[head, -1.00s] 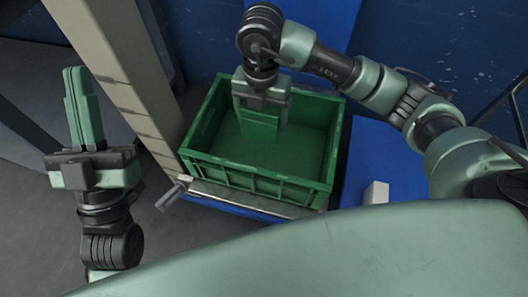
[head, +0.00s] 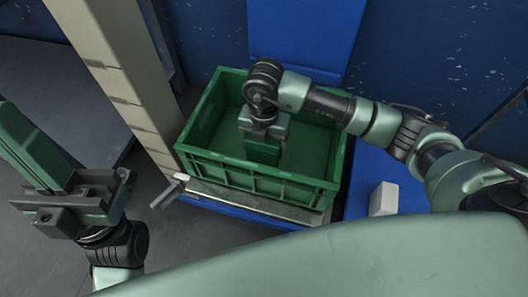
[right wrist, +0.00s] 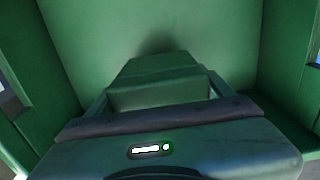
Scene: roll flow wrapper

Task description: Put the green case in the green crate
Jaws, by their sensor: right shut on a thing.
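My right gripper (head: 264,140) points down inside the green crate (head: 255,183) and is shut on the green case (head: 263,153). In the right wrist view the case (right wrist: 158,88) is a green block between my fingers, with crate walls around it. The lower end of the case is low in the crate; I cannot tell whether it touches the floor. My left gripper (head: 22,145) is at the far left, outside the crate, its fingers together and empty.
The crate stands on a blue surface with a metal edge (head: 255,208) in front. A beige post (head: 115,85) rises close to its left side. A small white block (head: 383,199) lies to its right. A blue wall is behind.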

